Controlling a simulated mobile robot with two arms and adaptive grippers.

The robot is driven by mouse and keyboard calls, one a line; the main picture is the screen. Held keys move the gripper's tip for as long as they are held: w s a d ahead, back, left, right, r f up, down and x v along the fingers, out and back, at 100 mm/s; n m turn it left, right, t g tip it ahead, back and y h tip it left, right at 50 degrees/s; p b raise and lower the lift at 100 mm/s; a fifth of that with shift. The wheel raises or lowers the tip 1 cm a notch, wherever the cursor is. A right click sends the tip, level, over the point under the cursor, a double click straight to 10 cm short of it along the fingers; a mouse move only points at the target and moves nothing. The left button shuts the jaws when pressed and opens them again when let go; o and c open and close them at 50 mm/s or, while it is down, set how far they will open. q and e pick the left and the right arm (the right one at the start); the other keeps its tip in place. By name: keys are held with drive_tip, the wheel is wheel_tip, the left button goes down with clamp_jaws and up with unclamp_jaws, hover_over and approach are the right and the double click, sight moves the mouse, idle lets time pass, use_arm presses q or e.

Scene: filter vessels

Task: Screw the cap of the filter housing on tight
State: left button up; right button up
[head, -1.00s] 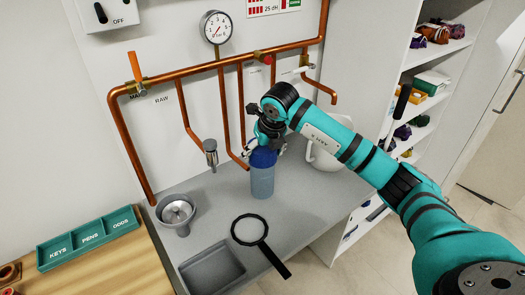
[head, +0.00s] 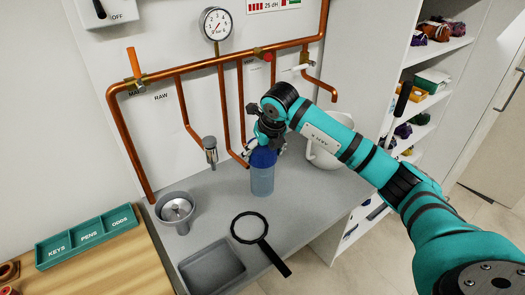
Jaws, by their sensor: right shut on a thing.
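The filter housing (head: 262,181) is a translucent blue cylinder standing upright on the grey counter in the head view. Its darker blue cap (head: 263,158) sits on top of it. My right gripper (head: 268,143) comes down from above and is shut on the cap, and it hides the cap's upper part. Whether the cap sits fully tight cannot be seen. My left gripper is not in view.
A strap wrench (head: 262,243) with a black loop lies in front of the housing. A grey tray (head: 211,267) and a round grey strainer cup (head: 176,209) stand to the left. A white pitcher (head: 323,153) stands behind right. Copper pipes (head: 240,100) run along the wall.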

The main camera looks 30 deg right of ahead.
drive_tip(key=shift+f+b, duration=0.5)
drive_tip(key=shift+f, duration=0.05)
idle(0.5)
idle(0.4)
drive_tip(key=o, duration=1)
drive_tip(key=shift+o, duration=0.2)
drive_tip(key=shift+r, duration=0.1)
